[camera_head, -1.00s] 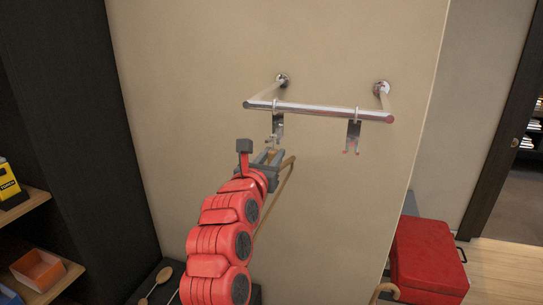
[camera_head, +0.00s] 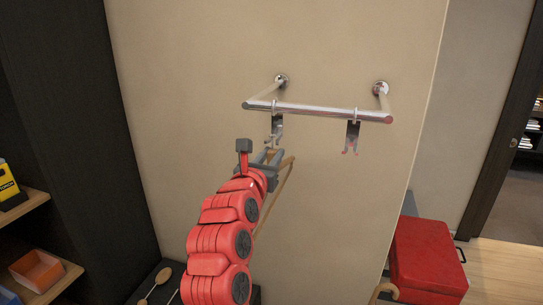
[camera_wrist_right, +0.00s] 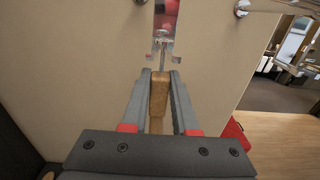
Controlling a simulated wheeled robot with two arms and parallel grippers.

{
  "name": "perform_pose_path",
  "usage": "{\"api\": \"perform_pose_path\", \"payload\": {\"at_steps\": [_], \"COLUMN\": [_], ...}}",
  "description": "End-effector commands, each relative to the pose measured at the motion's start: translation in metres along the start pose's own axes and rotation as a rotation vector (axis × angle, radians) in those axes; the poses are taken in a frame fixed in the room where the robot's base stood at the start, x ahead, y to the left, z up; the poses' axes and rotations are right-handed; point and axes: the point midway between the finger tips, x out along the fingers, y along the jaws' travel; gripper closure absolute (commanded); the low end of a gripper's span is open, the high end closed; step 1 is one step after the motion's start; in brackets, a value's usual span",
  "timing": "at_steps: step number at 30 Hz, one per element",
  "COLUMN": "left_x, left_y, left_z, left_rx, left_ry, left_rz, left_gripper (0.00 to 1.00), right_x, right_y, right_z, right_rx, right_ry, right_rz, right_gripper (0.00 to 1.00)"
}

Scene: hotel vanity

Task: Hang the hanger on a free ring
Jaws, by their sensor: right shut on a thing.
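My right gripper (camera_head: 266,160) is shut on a wooden hanger (camera_head: 287,168), just below the left end of a chrome rail on the wall. In the right wrist view the wooden hanger (camera_wrist_right: 159,95) sits between the two grey fingers (camera_wrist_right: 160,78), with its thin metal stem pointing at a ring piece (camera_wrist_right: 162,42). The left metal ring piece (camera_head: 277,125) hangs from the rail directly above the gripper. I cannot tell if the hook touches it. The right ring piece (camera_head: 352,135) hangs with nothing on it. My left gripper is not in view.
The chrome rail (camera_head: 320,111) is fixed to the beige wall by two posts. A red box (camera_head: 428,260) stands at the lower right. A wooden shelf with an orange bin (camera_head: 38,269) is at the left.

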Motion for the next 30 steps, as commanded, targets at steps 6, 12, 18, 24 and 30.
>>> {"api": "perform_pose_path", "payload": {"at_steps": [6,12,18,24,30], "left_x": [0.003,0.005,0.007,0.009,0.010], "left_y": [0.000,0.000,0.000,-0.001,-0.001], "left_z": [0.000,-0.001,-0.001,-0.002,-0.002], "left_rx": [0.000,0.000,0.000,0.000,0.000], "left_ry": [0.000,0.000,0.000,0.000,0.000], "left_rz": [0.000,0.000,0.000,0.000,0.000], "left_gripper": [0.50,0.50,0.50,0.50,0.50], "right_x": [0.005,0.009,0.014,0.018,0.021], "right_y": [0.000,-0.001,0.000,-0.001,-0.001], "right_z": [0.001,0.002,0.002,0.002,0.001], "right_rx": [0.000,0.000,0.001,0.001,0.000], "right_ry": [-0.002,-0.002,-0.002,-0.002,-0.001], "right_rz": [-0.001,-0.001,-0.001,-0.002,-0.001], "right_gripper": [1.00,1.00,1.00,1.00,1.00]}}
